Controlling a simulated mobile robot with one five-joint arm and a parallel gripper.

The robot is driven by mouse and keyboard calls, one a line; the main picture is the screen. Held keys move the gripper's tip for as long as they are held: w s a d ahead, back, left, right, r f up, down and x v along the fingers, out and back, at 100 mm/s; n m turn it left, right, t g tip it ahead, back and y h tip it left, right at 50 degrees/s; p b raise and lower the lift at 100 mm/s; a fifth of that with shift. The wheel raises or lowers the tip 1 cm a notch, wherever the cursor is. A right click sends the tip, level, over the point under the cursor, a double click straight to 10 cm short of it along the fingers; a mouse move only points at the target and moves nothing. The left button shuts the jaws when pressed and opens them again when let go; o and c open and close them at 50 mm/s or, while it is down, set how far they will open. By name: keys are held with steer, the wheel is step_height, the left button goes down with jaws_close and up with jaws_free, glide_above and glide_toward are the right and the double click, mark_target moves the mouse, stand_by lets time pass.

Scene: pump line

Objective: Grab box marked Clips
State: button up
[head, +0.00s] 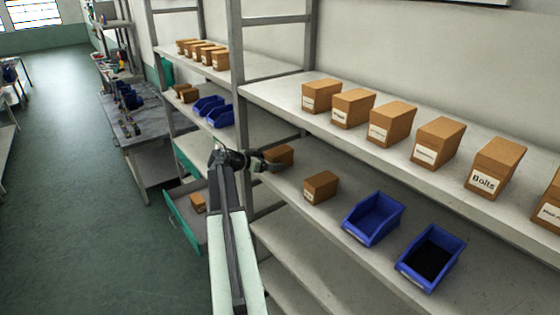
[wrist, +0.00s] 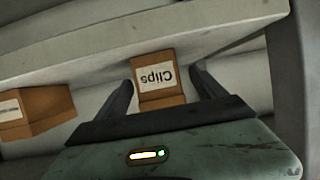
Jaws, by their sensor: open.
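The box marked Clips (wrist: 160,82) is a brown box with a white label, which reads upside down in the wrist view. It shows between the two fingers of my gripper (wrist: 162,85), which is open. In the head view, my gripper (head: 268,163) reaches the middle shelf at a brown box (head: 280,154), partly hidden behind the fingers. Its label cannot be read there. I cannot tell whether the fingers touch the box.
Another brown box (head: 321,186) stands to the right on the same shelf (head: 300,212), with two blue bins (head: 373,218) beyond it. A shelf upright (head: 239,110) is close to my arm. The upper shelf (head: 280,97) holds several brown boxes, one marked Bolts (head: 495,168).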

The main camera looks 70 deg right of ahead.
mark_target(280, 161)
steer(key=b+x, duration=0.1)
steer(key=x, duration=0.3)
steer(key=shift+s+d+f, duration=0.2)
steer(key=shift+d, duration=0.05)
steer(key=shift+a+r, duration=0.1)
steer(key=shift+c, duration=1.2)
steer(key=c, duration=1.4)
steer(key=shift+c, duration=0.2)
